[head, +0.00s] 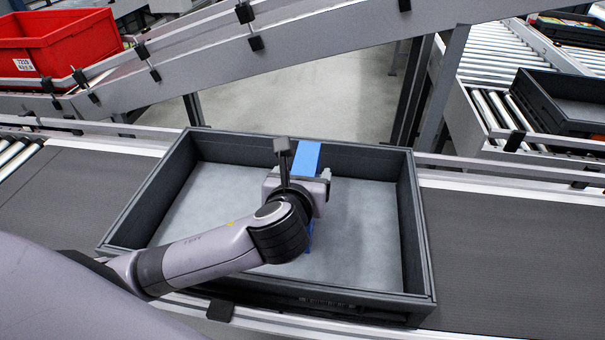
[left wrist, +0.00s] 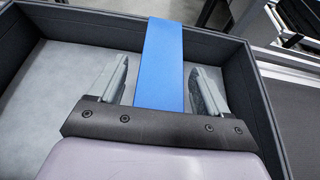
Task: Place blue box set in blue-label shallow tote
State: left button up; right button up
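The blue box set (head: 306,157) is a long, narrow blue block inside or just above the dark grey shallow tote (head: 172,188). Its far end overlaps the tote's back wall in the head view. My left gripper (head: 298,180) is over the middle of the tote and hides much of the box. In the left wrist view, the blue box set (left wrist: 162,65) lies between the two fingers of my left gripper (left wrist: 162,88), with a narrow gap on each side. I cannot tell whether it touches the floor. No blue label shows on the tote. My right gripper is out of view.
The tote sits on a dark conveyor belt (head: 510,245) with metal side rails. A red tote (head: 60,45) stands at the back left. Another dark tote (head: 560,115) is on rollers at the right. A sloping grey rail (head: 320,38) crosses behind. The tote floor around the gripper is bare.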

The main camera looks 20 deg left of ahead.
pick_arm(q)
jog(key=shift+r, duration=0.15)
jog(key=p+v, duration=0.1)
jog(key=v, duration=1.1)
jog(key=shift+r, duration=0.1)
